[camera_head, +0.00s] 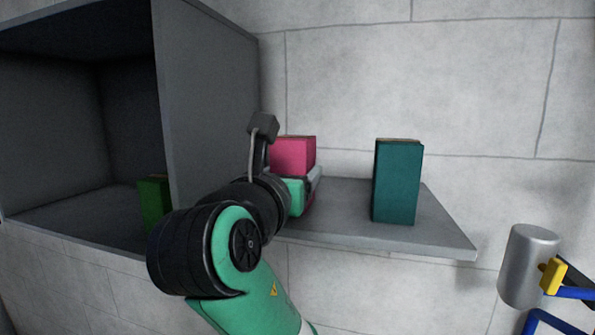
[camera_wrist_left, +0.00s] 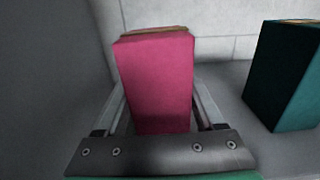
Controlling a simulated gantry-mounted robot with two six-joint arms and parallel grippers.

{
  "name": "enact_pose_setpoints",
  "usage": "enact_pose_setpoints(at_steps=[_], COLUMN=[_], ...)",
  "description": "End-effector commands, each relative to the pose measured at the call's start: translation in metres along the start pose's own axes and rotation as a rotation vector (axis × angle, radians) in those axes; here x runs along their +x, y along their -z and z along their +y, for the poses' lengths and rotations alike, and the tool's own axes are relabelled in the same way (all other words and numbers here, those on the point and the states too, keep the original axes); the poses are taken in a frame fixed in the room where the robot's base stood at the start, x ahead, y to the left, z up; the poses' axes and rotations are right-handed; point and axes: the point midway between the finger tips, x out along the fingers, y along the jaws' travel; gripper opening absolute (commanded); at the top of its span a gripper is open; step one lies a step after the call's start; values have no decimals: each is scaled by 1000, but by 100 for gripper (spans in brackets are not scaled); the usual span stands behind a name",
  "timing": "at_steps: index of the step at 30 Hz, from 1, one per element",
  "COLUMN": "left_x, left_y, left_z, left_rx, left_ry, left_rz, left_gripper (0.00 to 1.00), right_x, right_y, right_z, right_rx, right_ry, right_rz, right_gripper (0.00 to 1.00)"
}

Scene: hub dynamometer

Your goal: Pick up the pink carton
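The pink carton (camera_head: 293,155) stands upright on the grey wall shelf (camera_head: 345,216), its lower part hidden by my left arm in the head view. In the left wrist view the pink carton (camera_wrist_left: 155,80) stands between the two fingers of my left gripper (camera_wrist_left: 158,112). The fingers are open, one on each side of it, with gaps visible near their bases. Whether the tips touch it I cannot tell. In the head view my left gripper (camera_head: 310,188) is at the carton, mostly hidden by its wrist. My right gripper is not in view.
A teal carton (camera_head: 397,182) stands on the shelf to the right, also in the left wrist view (camera_wrist_left: 285,75). A green carton (camera_head: 153,202) sits in the open grey cabinet (camera_head: 210,110) at left. A metal cylinder (camera_head: 528,265) is at lower right. The shelf is clear between the cartons.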

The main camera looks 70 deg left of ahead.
Motion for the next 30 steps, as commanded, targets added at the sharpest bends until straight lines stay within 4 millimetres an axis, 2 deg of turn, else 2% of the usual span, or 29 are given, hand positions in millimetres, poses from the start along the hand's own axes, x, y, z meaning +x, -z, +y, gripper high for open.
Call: enact_pose_setpoints(at_steps=[1, 8, 16, 20, 23, 30], left_x=[0, 0, 0, 0, -1, -1], left_y=[0, 0, -2, -11, -25, -81], left_z=[0, 0, 0, 0, 0, 1], left_rx=[0, 0, 0, -1, -1, -1], left_ry=[0, 0, 0, 0, 0, 0], left_rz=[0, 0, -1, -2, -3, -2], left_gripper=[48, 6, 5, 5, 5, 5], right_x=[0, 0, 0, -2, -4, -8], right_y=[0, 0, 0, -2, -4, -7], right_z=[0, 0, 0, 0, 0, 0], right_rx=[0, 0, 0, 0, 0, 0], right_ry=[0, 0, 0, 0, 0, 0], right_rz=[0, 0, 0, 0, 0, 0], right_gripper=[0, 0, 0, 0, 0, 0])
